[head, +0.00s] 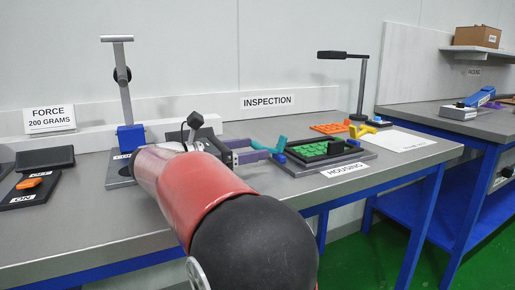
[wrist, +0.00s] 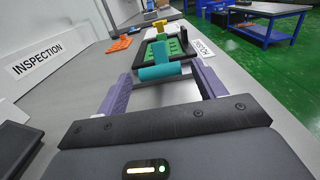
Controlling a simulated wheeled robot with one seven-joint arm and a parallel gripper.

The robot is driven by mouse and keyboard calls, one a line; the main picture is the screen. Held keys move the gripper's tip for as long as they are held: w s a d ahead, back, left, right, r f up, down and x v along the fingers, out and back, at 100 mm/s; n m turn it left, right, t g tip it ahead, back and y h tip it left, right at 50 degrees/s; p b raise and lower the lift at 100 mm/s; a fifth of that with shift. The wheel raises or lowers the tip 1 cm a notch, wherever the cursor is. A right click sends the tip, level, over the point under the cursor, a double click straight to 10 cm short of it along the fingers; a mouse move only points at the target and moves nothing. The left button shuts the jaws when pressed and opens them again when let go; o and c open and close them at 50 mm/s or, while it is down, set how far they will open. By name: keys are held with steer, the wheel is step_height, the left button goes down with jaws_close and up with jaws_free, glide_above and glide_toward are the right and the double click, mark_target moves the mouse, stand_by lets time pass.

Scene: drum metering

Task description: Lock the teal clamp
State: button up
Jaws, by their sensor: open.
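The teal clamp (head: 282,143) is at the near left side of the housing fixture in the head view, partly behind my gripper. In the wrist view its teal crossbar (wrist: 160,72) lies across the space between my finger ends, with a teal arm rising behind it. My gripper (head: 264,152) is open, its purple fingers on either side of the teal bar in the wrist view (wrist: 162,76). I cannot tell whether either finger touches it. The fixture holds a green part (head: 312,149) in a black frame. The clamp's pivot is mostly hidden.
A force stand (head: 125,100) and a black switch box with an orange rocker (head: 30,183) are to the left. Bare bench (head: 70,235) lies in front.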

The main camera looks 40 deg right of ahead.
steer(key=shift+x, duration=1.35)
steer(key=c, duration=1)
steer(key=shift+r, duration=0.1)
